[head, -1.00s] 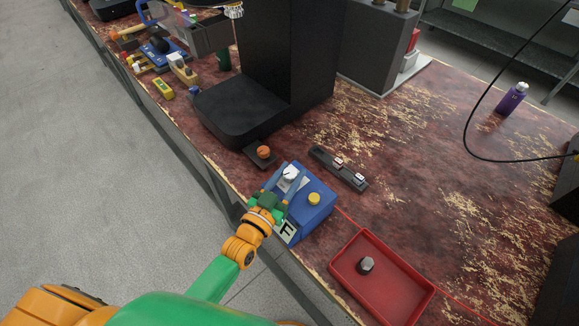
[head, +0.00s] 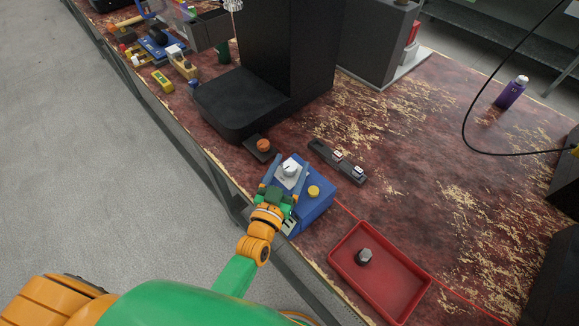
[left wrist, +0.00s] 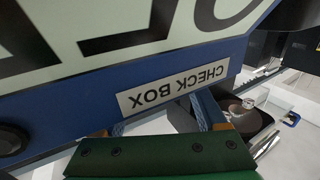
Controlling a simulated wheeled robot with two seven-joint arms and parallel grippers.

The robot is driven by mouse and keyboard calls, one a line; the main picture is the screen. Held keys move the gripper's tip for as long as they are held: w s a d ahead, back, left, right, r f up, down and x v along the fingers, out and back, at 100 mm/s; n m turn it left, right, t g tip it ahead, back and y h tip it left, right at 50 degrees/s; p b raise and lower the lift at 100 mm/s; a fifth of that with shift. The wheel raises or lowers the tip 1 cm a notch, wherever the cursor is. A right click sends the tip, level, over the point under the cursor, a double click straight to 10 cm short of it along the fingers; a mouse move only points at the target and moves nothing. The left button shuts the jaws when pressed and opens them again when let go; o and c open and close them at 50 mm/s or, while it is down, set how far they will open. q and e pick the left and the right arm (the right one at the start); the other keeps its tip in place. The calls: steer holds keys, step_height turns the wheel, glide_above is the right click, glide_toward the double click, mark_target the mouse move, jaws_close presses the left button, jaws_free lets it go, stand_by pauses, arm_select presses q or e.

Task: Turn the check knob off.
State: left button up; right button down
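The check knob is the pale round knob (head: 289,168) on top of the blue box (head: 318,206). A dark line crosses it, but its setting is too small to read. In the left wrist view, the blue box (left wrist: 75,118) bears an upside-down "CHECK BOX" label (left wrist: 172,86). My left gripper (head: 284,184) is at the near side of the box, its two blue fingers apart, just short of the knob and with nothing visible between them. The fingers also show apart in the left wrist view (left wrist: 162,122). My right gripper is not in view.
A yellow button (head: 313,191) is on the same box, right of the knob. An orange knob (head: 263,145) on a dark base stands behind. A black strip with two switches (head: 338,160) and a red tray (head: 378,272) holding a bolt are nearby. The black machine (head: 240,100) rises behind.

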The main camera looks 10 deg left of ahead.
mark_target(288, 173)
arm_select(q)
steer(key=s, duration=0.7)
steer(key=shift+s+a, duration=0.1)
steer(key=shift+a, duration=0.3)
